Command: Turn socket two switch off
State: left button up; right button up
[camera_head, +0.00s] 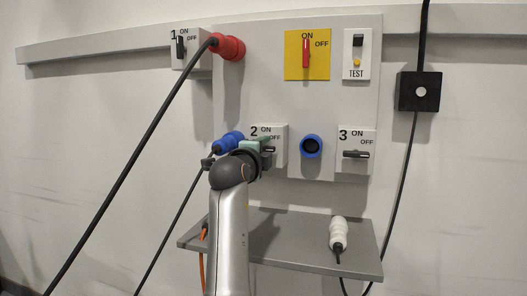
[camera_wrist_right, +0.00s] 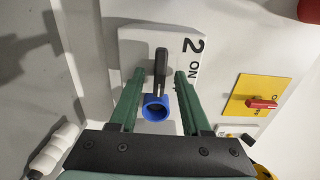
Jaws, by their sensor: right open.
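The socket two switch box (camera_head: 279,136) is a white box marked 2, ON and OFF, low on the grey panel. Its black handle (camera_wrist_right: 160,68) lies horizontally, in line with the label text, as the handle of switch 3 does. My right gripper (camera_head: 268,148) is in front of the box and partly hides it. In the wrist view its two green fingers (camera_wrist_right: 159,74) are open, one on each side of the handle, with gaps visible. Whether the fingertips reach the box face is hard to tell. My left gripper is not in view.
A blue plug (camera_head: 229,142) with a black cable is left of the box; an empty blue socket (camera_head: 311,146) is right of it. Switch box 3 (camera_head: 352,141) is further right. A grey shelf (camera_head: 290,232) below carries a white plug (camera_head: 338,232). Cables hang on both sides.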

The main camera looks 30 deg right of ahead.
jog(key=b+v, duration=0.1)
jog(key=v, duration=1.1)
jog(key=shift+s+a, duration=0.15)
jog(key=shift+s, duration=0.1)
